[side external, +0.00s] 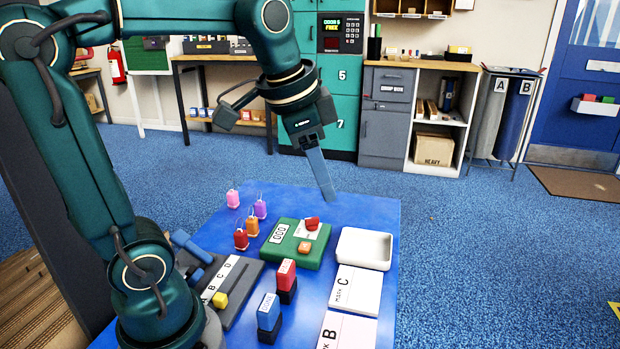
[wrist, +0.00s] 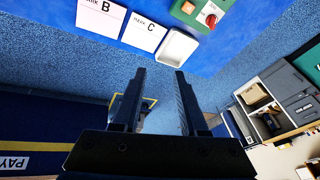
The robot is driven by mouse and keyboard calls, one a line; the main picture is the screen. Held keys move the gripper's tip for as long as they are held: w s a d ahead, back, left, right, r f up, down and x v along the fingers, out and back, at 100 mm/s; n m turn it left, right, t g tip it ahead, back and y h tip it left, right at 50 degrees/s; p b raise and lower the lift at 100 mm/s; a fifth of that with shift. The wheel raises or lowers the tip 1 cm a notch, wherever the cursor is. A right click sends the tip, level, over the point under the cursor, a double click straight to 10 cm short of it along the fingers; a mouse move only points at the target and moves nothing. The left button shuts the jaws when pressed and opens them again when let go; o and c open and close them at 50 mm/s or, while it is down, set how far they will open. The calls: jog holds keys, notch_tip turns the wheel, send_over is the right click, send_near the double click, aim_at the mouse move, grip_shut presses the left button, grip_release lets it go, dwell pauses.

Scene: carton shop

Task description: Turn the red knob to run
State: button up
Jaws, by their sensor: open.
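The red knob (side external: 312,223) sits on a white label plate on top of the green box (side external: 316,256), near the middle of the blue table. The knob also shows in the wrist view (wrist: 211,19) at the top edge. The lettering beside it is too small to read. An orange button (side external: 304,247) and a white counter display (side external: 278,233) are on the same box. My gripper (side external: 331,198) is raised above the table's far edge, up and to the right of the knob and apart from it. In the wrist view its two fingers (wrist: 158,72) stand apart with nothing between them.
A white tray (side external: 364,248) stands right of the green box, with white cards marked C (side external: 356,290) and B (side external: 345,333) in front. The table's far right is clear.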

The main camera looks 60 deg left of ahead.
jog(key=w+a+f+g, duration=0.2)
jog(key=w+a, duration=0.3)
jog(key=n+g, duration=0.1)
jog(key=g, duration=0.1)
send_over(312, 218)
jog(key=shift+h, duration=0.3)
notch_tip(312, 218, down, 10)
jog(key=shift+w+f, duration=0.15)
jog(key=shift+f, duration=0.1)
jog(key=shift+a+f, duration=0.1)
jog(key=shift+f, duration=2.5)
grip_shut()
